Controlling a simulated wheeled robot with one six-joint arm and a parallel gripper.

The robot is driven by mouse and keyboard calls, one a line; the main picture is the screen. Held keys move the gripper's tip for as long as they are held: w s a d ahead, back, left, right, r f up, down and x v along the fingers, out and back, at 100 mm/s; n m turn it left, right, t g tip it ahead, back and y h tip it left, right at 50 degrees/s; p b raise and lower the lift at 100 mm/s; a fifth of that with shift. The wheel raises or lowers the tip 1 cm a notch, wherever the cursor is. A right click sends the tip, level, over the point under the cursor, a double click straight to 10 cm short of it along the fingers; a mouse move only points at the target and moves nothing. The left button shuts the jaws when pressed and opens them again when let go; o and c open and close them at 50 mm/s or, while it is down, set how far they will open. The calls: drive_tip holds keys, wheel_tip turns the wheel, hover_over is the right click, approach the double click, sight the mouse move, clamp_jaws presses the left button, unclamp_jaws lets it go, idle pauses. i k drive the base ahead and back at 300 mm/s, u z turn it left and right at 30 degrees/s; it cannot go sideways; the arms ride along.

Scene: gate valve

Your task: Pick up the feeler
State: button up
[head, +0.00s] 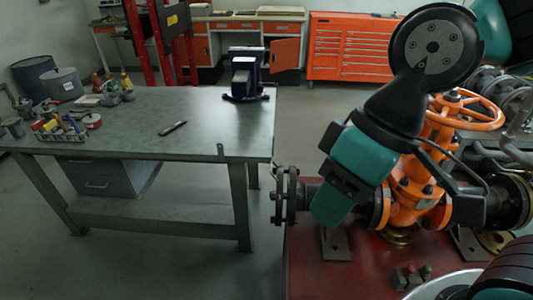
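A small, dark, slim object that looks like the feeler (173,128) lies flat on the grey workbench (210,145), right of the bench's middle. Clear bench top surrounds it. My arm hangs at the right of the view, in front of the orange valve and well apart from the feeler. Dark parts at the end of my arm, likely my gripper (462,190), show against the valve body. Its fingers cannot be made out clearly, so its opening is unclear. Nothing is seen held in it.
An orange gate valve (408,195) with a handwheel (478,108) stands on a red base (335,275) at right. A blue vise (246,75) sits at the bench's far right corner. Tools in a rack (62,128) and cans crowd the bench's left. Floor shows between bench and valve.

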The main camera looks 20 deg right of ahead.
sight(410, 269)
drive_tip(key=z, duration=0.6)
drive_tip(key=k, duration=0.25)
drive_tip(key=z, duration=0.5)
drive_tip(key=i, duration=0.35)
drive_tip(key=k, duration=0.5)
drive_tip(key=u, duration=0.85)
drive_tip(key=i, duration=0.25)
drive_tip(key=z, duration=1.5)
